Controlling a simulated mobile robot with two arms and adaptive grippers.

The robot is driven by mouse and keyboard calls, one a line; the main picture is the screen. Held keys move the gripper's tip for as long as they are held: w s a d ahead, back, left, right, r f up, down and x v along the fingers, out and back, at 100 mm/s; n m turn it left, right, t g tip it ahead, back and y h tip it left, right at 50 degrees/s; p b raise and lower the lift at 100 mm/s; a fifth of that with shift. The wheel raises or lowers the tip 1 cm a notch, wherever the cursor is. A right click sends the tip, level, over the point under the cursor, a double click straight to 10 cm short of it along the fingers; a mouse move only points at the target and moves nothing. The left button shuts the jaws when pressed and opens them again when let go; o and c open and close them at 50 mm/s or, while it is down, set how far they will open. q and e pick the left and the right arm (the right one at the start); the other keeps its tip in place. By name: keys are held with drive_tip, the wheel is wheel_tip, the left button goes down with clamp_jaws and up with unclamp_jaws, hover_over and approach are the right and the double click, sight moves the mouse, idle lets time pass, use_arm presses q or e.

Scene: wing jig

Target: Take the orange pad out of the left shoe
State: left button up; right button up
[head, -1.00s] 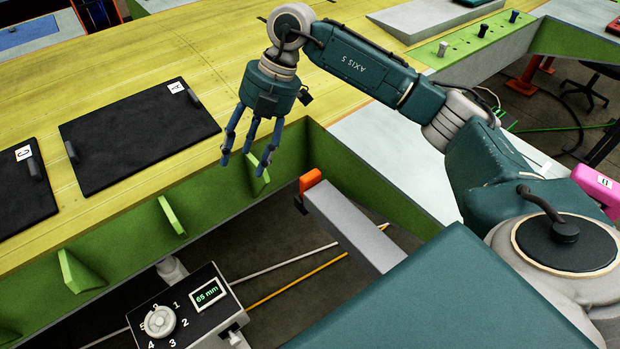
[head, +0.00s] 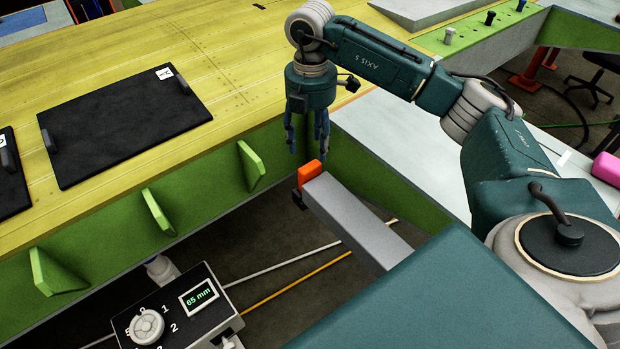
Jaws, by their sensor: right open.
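The orange pad (head: 309,174) stands upright at the far end of a grey beam (head: 355,220). A small black holder (head: 298,199) shows at its lower left; how the pad is seated there is partly hidden. My right gripper (head: 307,143) is open and empty. Its blue fingers point down, and their tips show just above the pad in the head view, apart from it. How far the fingers are from the pad in depth I cannot tell. My left gripper is not in view.
A yellow deck (head: 240,70) with a green side wall and fins lies behind the beam. A black panel marked A (head: 125,125) lies on it. A control box reading 65 mm (head: 180,310) stands at the front left. A pale surface (head: 400,150) lies right of the fingers.

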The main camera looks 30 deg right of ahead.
sight(309, 163)
drive_tip(key=shift+s+a+f+p, duration=0.1)
drive_tip(key=shift+a+f+p, duration=0.05)
drive_tip(key=shift+f+p, duration=0.2)
drive_tip(key=f, duration=0.1)
drive_tip(key=f+p, duration=0.1)
drive_tip(key=f, duration=0.1)
drive_tip(key=shift+s+a+f+p, duration=0.25)
drive_tip(key=shift+p, duration=0.1)
drive_tip(key=shift+w+f, duration=0.1)
drive_tip(key=shift+f, duration=0.4)
clamp_jaws()
